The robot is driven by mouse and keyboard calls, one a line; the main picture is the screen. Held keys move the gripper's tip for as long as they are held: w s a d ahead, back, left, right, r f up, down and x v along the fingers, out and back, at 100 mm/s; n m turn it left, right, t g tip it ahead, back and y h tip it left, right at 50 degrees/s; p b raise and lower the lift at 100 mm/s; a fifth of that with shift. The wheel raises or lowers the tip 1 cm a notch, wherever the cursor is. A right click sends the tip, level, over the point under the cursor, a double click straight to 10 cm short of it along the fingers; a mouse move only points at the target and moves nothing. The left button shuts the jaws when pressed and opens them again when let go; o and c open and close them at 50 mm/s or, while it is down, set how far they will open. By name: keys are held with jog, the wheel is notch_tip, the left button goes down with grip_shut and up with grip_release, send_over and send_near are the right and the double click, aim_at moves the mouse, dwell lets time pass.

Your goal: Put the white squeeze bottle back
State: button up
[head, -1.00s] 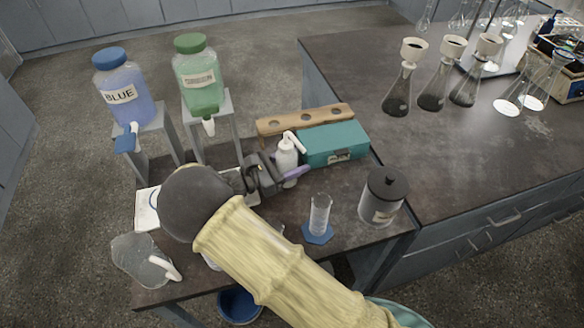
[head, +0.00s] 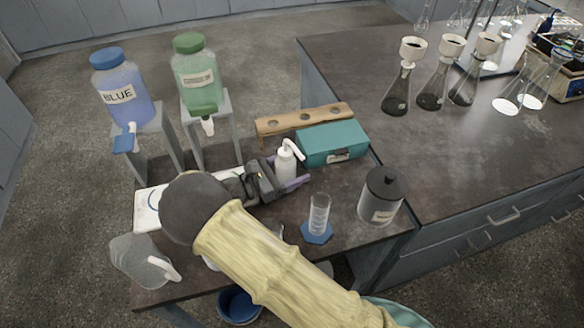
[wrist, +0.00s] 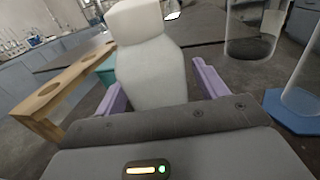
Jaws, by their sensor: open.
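The white squeeze bottle (head: 286,164) stands upright on the dark table, just in front of the teal box. In the wrist view the bottle (wrist: 149,68) fills the middle, between the two purple fingers. My gripper (head: 288,178) is open around the bottle, with one finger on each side. In the wrist view a gap shows between the bottle and the right finger of my gripper (wrist: 158,88); on the left the bottle and finger look close, and I cannot tell if they touch. The bottle's base is hidden by my gripper.
The teal box (head: 333,143) and a wooden rack with holes (head: 304,118) stand behind the bottle. A graduated cylinder (head: 319,215) and a grey lidded jar (head: 383,195) stand to the right. A clear pitcher (head: 138,260) is at front left.

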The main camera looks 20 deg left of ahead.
jog(key=b+v, duration=0.1)
jog(key=v, duration=1.1)
jog(key=shift+w, duration=0.1)
